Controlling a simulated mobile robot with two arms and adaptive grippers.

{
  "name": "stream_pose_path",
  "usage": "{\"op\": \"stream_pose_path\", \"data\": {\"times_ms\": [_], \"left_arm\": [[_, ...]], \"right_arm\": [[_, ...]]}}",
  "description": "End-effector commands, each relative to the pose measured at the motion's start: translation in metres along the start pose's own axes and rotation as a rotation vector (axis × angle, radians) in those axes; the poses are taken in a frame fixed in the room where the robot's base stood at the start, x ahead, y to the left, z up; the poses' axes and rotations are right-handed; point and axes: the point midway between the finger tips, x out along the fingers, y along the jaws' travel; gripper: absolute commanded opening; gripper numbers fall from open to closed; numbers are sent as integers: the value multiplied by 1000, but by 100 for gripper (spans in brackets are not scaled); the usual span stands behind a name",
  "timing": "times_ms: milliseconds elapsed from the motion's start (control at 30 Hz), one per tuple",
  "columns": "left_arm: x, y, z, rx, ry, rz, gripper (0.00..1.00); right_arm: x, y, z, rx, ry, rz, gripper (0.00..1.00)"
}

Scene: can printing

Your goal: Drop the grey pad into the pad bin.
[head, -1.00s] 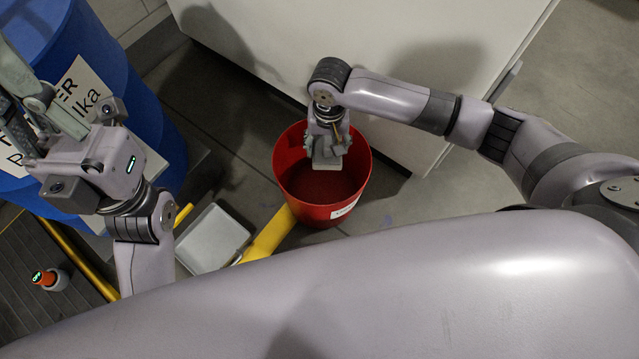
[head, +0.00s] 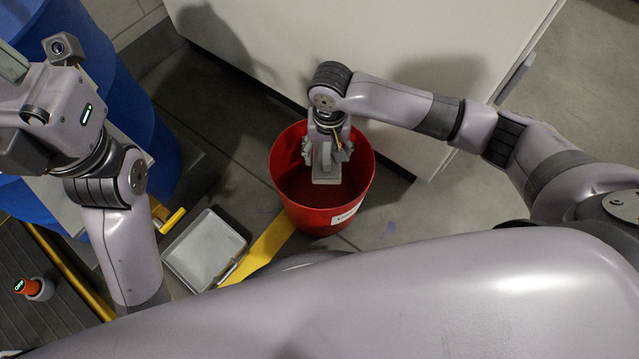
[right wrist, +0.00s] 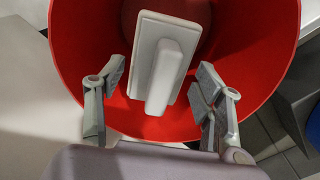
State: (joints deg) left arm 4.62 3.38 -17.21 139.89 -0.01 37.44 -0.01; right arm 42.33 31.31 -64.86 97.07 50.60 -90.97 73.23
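The grey pad (head: 327,179) shows below my right gripper (head: 327,156), within the mouth of the red pad bin (head: 328,222). In the right wrist view the pad (right wrist: 177,32) is a pale rectangular plate with a raised block-like handle. The two fingers of my right gripper (right wrist: 160,82) stand apart on either side of the handle, with gaps, over the bin (right wrist: 255,60). I cannot tell whether the pad touches the bin floor. My left gripper (head: 50,105) is at the far left of the head view, its fingers mostly cut off by the frame edge.
A white cabinet (head: 300,40) stands right behind the bin. A blue barrel (head: 110,80) is at the left. A grey tray (head: 205,248) lies on the floor left of the bin, by a yellow floor stripe (head: 262,252). An orange-topped device (head: 38,289) is at lower left.

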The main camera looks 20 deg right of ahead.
Motion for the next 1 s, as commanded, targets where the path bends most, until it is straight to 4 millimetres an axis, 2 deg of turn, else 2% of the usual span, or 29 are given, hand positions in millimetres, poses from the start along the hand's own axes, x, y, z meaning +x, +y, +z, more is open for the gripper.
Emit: {"op": "stream_pose_path", "data": {"times_ms": [233, 533, 633, 767, 1000], "left_arm": [[0, 0, 0, 0, 0, 0, 0], [-1, 0, 0, 0, -2, -1, 0], [-1, 0, 1, 0, -2, -1, 0], [-1, 0, 0, 0, -1, -1, 0], [0, 0, 0, 0, -1, 0, 0]], "right_arm": [[0, 0, 0, 0, 0, 0, 81], [0, 0, 0, 0, 0, 0, 81], [-6, 0, 0, 0, 0, -1, 81], [-25, 0, -1, 1, 2, -2, 81], [-77, -1, -1, 0, 3, -3, 81]]}}
